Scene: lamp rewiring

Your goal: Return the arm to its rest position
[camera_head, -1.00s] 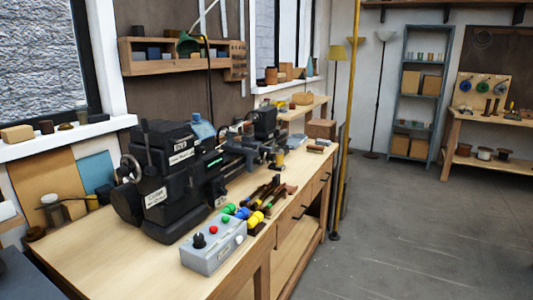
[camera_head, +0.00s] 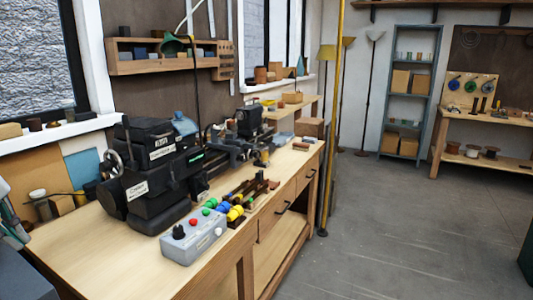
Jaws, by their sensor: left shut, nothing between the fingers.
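My left gripper (camera_head: 14,230) shows only in part at the left edge of the head view, grey with a teal patch. It is shut and holds nothing that I can see. It is beside the left end of the wooden workbench (camera_head: 95,262), apart from the black lathe (camera_head: 150,190). Most of the left arm is outside the picture. My right gripper is not in view.
A grey control box (camera_head: 193,238) with coloured knobs sits at the bench's front edge, by several coloured-handled tools (camera_head: 235,203). A yellow pole (camera_head: 333,120) stands at the bench's far end. The floor (camera_head: 400,220) to the right is mostly clear.

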